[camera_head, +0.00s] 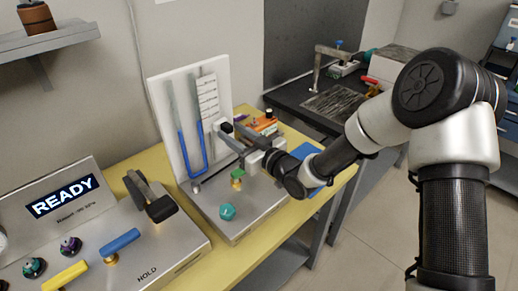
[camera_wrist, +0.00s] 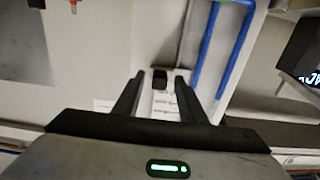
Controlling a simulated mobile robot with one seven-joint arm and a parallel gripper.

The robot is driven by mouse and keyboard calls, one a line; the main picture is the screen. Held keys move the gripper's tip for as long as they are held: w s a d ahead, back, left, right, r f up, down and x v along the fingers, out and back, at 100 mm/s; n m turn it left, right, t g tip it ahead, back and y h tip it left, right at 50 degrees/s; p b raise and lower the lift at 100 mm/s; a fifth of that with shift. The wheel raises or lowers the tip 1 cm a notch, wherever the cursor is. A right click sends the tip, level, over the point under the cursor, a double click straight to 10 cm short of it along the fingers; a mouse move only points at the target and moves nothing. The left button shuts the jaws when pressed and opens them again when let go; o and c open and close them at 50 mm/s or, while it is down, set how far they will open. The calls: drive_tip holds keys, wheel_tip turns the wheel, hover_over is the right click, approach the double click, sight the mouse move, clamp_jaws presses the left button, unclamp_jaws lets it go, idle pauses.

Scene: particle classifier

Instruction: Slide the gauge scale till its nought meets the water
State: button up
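The white gauge scale (camera_head: 208,97) with dark marks stands upright on a white board (camera_head: 168,98), beside the right arm of a U-shaped tube. Blue water (camera_head: 203,150) fills the lower part of both arms; it also shows in the wrist view (camera_wrist: 204,50). I cannot read which mark is nought. A small black knob (camera_wrist: 160,80) sits at the scale (camera_wrist: 164,104). My gripper (camera_wrist: 160,77) is open, its fingers on either side of the knob with gaps at both sides. In the head view my gripper (camera_head: 229,133) is in front of the scale's lower end.
The board stands on a metal base with a teal knob (camera_head: 227,212) and a green-topped fitting (camera_head: 237,174). A console with a READY display (camera_head: 62,195), a black lever (camera_head: 150,196) and coloured handles is at left. A dark bench (camera_head: 330,104) stands behind right.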

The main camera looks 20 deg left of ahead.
drive_tip(key=v, duration=1.4)
drive_tip(key=shift+d, duration=0.2)
drive_tip(key=shift+s, duration=0.1)
